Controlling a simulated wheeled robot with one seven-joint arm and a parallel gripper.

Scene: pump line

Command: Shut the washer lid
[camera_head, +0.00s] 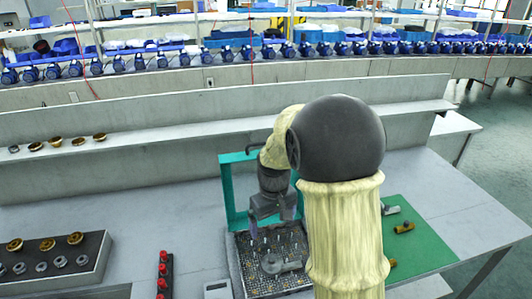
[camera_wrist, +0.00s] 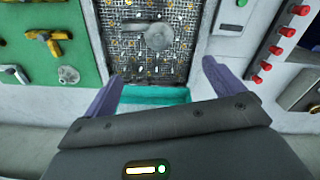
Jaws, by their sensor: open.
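The washer is a box with a dark speckled mesh interior (camera_head: 245,270), which also shows in the wrist view (camera_wrist: 115,40). A round grey metal part lies on the mesh (camera_head: 272,263). The teal lid frame (camera_head: 229,195) stands raised at the washer's far side, so the washer is open. A teal strip (camera_wrist: 160,95) shows between my fingers in the wrist view. My gripper (camera_head: 274,226) is open and empty, above the washer near the raised lid; its fingers are spread in the wrist view (camera_wrist: 163,85). My arm hides the lid's right part. Whether the gripper touches the lid I cannot tell.
A green mat (camera_head: 425,235) with brass and grey fittings lies right of the washer. A red-knobbed strip (camera_head: 163,275) and a dark parts tray (camera_head: 55,265) stand to its left. A long ledge (camera_head: 180,140) runs behind. The table left of the lid is clear.

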